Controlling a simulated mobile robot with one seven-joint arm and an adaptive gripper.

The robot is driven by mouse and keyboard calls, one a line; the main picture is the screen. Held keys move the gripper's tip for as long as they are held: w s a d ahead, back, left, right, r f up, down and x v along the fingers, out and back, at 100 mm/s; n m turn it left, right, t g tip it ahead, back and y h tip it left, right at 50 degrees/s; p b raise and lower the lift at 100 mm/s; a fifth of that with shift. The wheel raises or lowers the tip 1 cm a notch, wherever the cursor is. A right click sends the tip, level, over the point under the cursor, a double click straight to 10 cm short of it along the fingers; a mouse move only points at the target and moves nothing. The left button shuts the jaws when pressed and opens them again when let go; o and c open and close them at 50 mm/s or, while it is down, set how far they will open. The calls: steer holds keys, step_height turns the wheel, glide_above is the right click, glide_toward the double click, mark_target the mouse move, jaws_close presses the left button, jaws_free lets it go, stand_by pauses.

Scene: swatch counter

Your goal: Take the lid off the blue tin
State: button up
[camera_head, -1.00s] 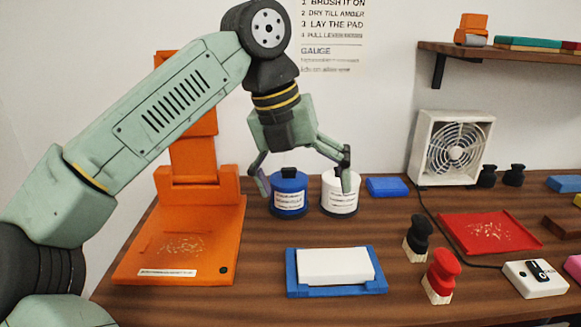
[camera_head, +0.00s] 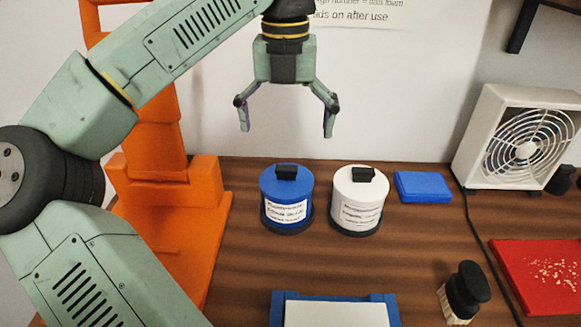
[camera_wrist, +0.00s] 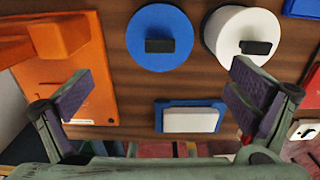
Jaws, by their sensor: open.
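The blue tin (camera_head: 287,206) stands upright on the wooden counter, with a white label on its front. Its blue lid (camera_head: 277,184) is on, with a black knob (camera_head: 286,173) on top. In the wrist view the lid (camera_wrist: 159,26) shows from above as a blue disc, with the black knob (camera_wrist: 159,46) on it. My gripper (camera_head: 286,133) is open and empty, above the blue tin and apart from it. In the wrist view the fingers of my gripper (camera_wrist: 160,92) are spread wide, and nothing is between them.
A white tin (camera_head: 357,208) with a black knob stands close on the right of the blue tin. An orange stand (camera_head: 170,205) rises on the left. A blue block (camera_head: 423,187), a white fan (camera_head: 515,140) and a red tray (camera_head: 540,280) are to the right. A blue tray with a white pad (camera_head: 335,314) lies in front.

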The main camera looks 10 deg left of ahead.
mark_target(286, 171)
steer(key=f, duration=0.3)
steer(key=f+p, duration=0.1)
steer(key=f, duration=0.2)
steer(key=f+p, duration=0.1)
steer(key=f, duration=0.2)
steer(key=shift+s+f, duration=0.15)
steer(key=shift+s, duration=0.15)
steer(key=shift+s+f, duration=0.1)
steer(key=c, duration=2.2)
